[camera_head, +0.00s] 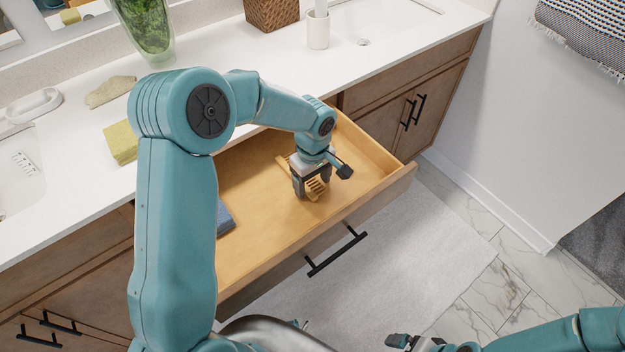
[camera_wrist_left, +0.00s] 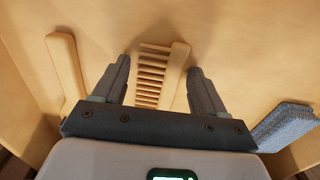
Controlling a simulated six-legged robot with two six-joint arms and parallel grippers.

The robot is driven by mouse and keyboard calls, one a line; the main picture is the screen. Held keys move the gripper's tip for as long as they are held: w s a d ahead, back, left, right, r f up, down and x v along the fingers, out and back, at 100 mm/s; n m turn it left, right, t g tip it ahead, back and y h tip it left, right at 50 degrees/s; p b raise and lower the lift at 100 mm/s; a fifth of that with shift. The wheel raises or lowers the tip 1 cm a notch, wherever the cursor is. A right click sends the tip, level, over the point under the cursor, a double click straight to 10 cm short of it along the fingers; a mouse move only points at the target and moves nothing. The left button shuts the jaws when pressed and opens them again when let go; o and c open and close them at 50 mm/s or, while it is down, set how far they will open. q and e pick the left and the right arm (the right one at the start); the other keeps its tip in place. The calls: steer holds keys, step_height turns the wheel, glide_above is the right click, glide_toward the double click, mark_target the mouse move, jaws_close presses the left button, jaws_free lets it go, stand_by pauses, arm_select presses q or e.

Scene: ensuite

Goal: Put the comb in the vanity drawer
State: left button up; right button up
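The light wooden comb (camera_head: 316,188) is inside the open vanity drawer (camera_head: 250,262). In the left wrist view the comb (camera_wrist_left: 175,72) lies over the drawer floor between my fingers, its teeth pointing left. My left gripper (camera_head: 311,190) is low inside the drawer, right above the comb. In the wrist view its two fingers (camera_wrist_left: 160,68) are apart, one on each side of the comb, so it is open. My right gripper (camera_head: 402,342) shows only partly at the bottom edge of the head view, outside the drawer; its opening is unclear.
A wooden bar-like item (camera_wrist_left: 65,75) and a blue-grey block (camera_wrist_left: 285,122) are also in the drawer; the block shows in the head view (camera_head: 224,217). The counter above holds a yellow block (camera_head: 121,143), a plant vase (camera_head: 148,30), a basket (camera_head: 271,12) and a white cup (camera_head: 318,30).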

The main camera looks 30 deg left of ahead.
arm_select(q)
steer(key=shift+r, duration=0.1)
steer(key=shift+r, duration=0.45)
step_height(320, 180, up, 11)
steer(key=shift+r+p, duration=0.2)
steer(key=shift+p, duration=0.25)
